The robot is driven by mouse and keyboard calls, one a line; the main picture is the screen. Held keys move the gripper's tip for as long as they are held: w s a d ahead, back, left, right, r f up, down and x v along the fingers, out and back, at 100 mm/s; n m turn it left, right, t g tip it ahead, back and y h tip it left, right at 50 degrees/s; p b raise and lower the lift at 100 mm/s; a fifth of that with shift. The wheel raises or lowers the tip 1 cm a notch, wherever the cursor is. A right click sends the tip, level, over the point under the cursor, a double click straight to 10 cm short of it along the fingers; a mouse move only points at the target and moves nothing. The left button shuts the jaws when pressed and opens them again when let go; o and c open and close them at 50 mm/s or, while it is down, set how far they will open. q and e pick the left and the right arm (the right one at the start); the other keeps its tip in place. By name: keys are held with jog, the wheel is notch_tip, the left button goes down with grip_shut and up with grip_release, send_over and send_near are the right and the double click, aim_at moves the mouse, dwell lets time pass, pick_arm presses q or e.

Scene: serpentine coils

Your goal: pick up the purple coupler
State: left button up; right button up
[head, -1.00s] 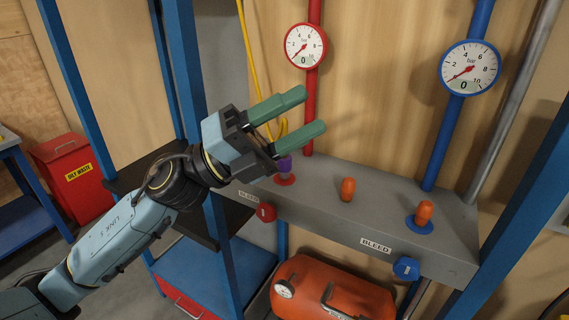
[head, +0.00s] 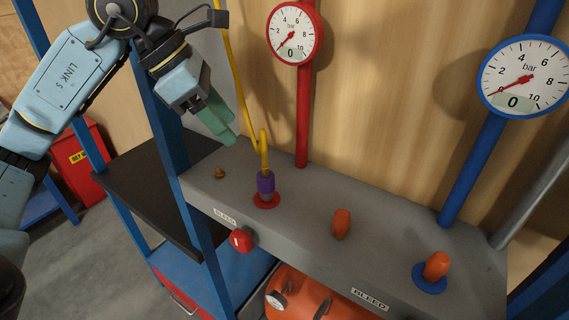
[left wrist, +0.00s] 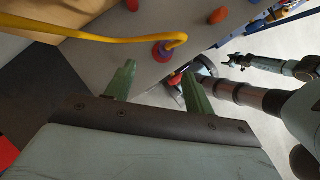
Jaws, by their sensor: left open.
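The purple coupler (head: 265,184) stands upright on a red ring (head: 267,200) on the grey bench, with the yellow hose (head: 263,150) rising from its top. It also shows in the left wrist view (left wrist: 163,52), beyond the fingers. My left gripper (head: 224,128) is open and empty, above and to the left of the coupler, with its green fingers pointing down toward the bench. In the left wrist view its two fingertips (left wrist: 158,78) stand apart with nothing between them. What seems to be my right gripper (left wrist: 237,61) shows small at the right there; its jaws are unclear.
An orange cap (head: 342,223) and another orange cap (head: 437,265) on a blue ring stand to the right on the bench (head: 300,222). A small brass fitting (head: 219,173) lies left of the coupler. A red pipe (head: 303,120) rises behind; a blue post (head: 170,130) stands left.

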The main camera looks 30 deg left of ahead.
aim_at(265, 175)
pick_arm(q)
jog(key=x, duration=0.4)
jog(key=s+x, duration=0.1)
jog(key=x, duration=0.2)
jog(key=shift+d+f+p, duration=0.15)
jog(key=shift+p, duration=0.25)
jog(key=shift+w+d+f, duration=0.1)
jog(key=shift+d+f, duration=0.15)
jog(key=shift+f, duration=0.15)
jog(key=p+x, duration=0.1)
jog(key=x, duration=0.2)
jog(key=shift+d+f+p, duration=0.15)
jog(key=shift+d+p, duration=0.25)
jog(key=shift+w+d+f, duration=0.15)
jog(key=shift+f, duration=0.35)
jog(key=c, duration=1.1)
pick_arm(e)
jog(key=shift+g, duration=0.3)
jog(key=s, duration=0.1)
jog(key=s+r, duration=0.1)
jog(key=s, duration=0.1)
jog(key=s+r, duration=0.1)
jog(key=shift+s+d+r, duration=0.15)
jog(key=shift+r, duration=0.1)
